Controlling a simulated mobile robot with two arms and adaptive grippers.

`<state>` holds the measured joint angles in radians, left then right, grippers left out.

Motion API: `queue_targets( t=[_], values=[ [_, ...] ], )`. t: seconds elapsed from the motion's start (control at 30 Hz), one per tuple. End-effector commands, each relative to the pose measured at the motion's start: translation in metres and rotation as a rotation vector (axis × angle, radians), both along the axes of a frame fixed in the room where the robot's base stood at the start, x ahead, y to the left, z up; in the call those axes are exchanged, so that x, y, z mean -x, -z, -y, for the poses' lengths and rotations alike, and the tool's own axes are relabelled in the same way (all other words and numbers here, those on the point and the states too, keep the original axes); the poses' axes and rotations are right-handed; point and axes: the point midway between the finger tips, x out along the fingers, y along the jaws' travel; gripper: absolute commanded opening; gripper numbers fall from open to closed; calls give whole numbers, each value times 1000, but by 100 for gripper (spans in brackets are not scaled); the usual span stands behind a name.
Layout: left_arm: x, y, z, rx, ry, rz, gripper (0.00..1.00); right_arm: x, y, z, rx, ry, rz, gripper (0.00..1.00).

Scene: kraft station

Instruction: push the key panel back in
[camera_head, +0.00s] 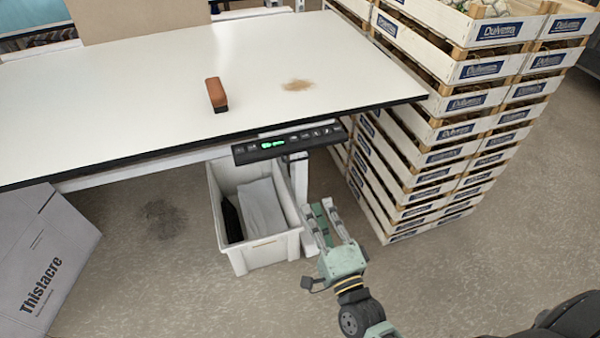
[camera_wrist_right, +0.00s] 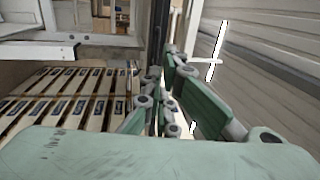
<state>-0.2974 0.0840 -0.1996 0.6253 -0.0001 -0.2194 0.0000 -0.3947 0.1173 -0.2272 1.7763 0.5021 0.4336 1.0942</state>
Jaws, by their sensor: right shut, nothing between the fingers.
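The key panel (camera_head: 290,144) is a long dark bar with a row of buttons and a lit green display. It hangs under the front edge of the white table (camera_head: 130,75) and juts out past that edge. My right gripper (camera_head: 322,206) is below and to the right of the panel in the head view, apart from it. Its fingers are shut with nothing between them, and they also show in the right wrist view (camera_wrist_right: 163,98). I cannot make out the panel for certain in the wrist view. My left gripper is not in view.
A white bin (camera_head: 270,244) with grey and dark contents stands under the table, left of my gripper. Tall stacks of wooden crates (camera_head: 445,133) stand to the right. A brown brush-like block (camera_head: 216,93) lies on the table. A Thistacre box (camera_head: 45,255) is at lower left.

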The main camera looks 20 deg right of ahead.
Motion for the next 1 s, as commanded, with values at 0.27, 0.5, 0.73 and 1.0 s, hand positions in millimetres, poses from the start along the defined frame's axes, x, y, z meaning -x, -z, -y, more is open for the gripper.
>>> queue_targets(
  t=[0.27,0.5,0.73,1.0],
  values=[
    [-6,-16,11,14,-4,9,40,-60,-15,-4,1,1,3,0],
    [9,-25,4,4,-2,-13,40,-102,-21,-6,3,0,0,0],
    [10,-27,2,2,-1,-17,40,-119,-22,-7,3,0,-2,0],
    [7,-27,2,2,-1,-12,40,-120,-21,-7,3,0,-2,0]
  ],
)
